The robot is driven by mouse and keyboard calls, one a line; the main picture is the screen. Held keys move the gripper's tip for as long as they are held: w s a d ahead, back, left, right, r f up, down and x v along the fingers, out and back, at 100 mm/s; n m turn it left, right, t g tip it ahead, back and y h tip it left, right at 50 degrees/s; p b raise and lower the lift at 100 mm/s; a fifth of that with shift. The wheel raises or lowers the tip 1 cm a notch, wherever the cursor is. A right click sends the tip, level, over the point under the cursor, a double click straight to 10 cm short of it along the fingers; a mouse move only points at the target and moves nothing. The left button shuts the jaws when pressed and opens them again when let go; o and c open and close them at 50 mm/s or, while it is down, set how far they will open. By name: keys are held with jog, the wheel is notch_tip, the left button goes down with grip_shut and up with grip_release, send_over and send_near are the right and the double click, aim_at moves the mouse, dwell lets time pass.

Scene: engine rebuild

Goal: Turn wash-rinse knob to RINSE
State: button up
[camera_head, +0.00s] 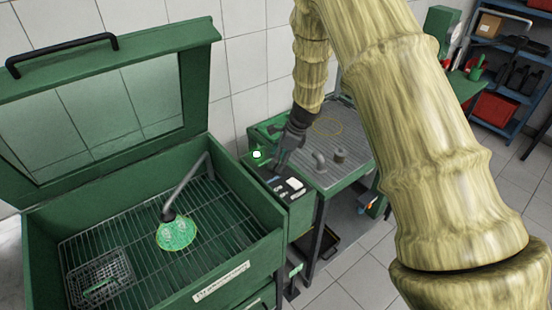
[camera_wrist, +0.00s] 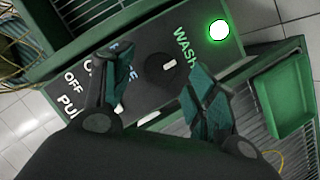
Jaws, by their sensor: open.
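The wash-rinse knob (camera_wrist: 157,72) is a round black dial with a white mark, on a dark control panel (camera_wrist: 70,18). Its mark sits on the side toward the WASH label (camera_wrist: 186,47). A second label, partly hidden by my left finger, appears to read RINSE. My gripper (camera_wrist: 157,58) is open, its fingers on either side of the knob in the wrist view; I cannot tell whether they touch it. In the head view my gripper (camera_head: 281,164) is over the panel and hides the knob.
A lamp (camera_wrist: 219,30) glows beside the WASH label. OFF and partly hidden pump lettering lie at the panel's left. In the head view, the green parts washer (camera_head: 240,262) with its raised lid stands left of the panel, and a grey-topped bench (camera_head: 345,125) stands behind.

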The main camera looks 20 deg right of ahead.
jog(key=shift+x, duration=0.8)
jog(key=c, duration=1)
